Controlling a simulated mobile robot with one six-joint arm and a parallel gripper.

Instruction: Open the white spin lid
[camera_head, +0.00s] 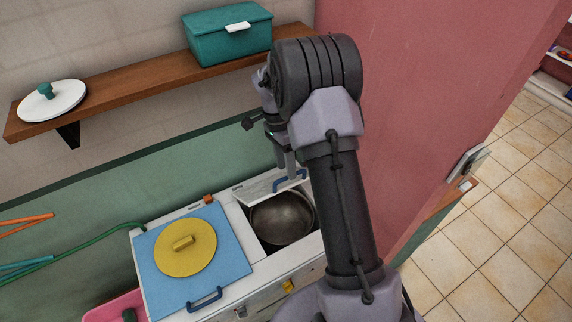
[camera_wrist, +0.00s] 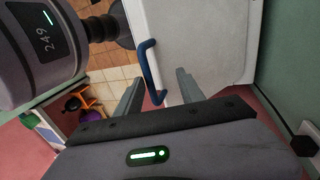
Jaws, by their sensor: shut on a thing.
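The white spin lid (camera_head: 258,190) stands raised and tilted at the back of the right-hand opening in the washer. A metal drum (camera_head: 282,222) shows uncovered in front of it. The lid's blue handle (camera_head: 290,181) is on the edge near my gripper (camera_head: 288,163). In the wrist view the white lid (camera_wrist: 205,45) fills the upper middle, with the blue handle (camera_wrist: 149,68) along its left edge. My gripper (camera_wrist: 160,80) is shut on the handle, its fingers either side of the handle's lower end. My arm hides part of the washer's right side.
A blue lid (camera_head: 155,275) with a yellow disc (camera_head: 185,247) covers the washer's left side. A wooden shelf (camera_head: 140,92) above holds a teal box (camera_head: 228,38) and a white pot lid (camera_head: 52,101). A red wall (camera_head: 420,90) stands close on the right.

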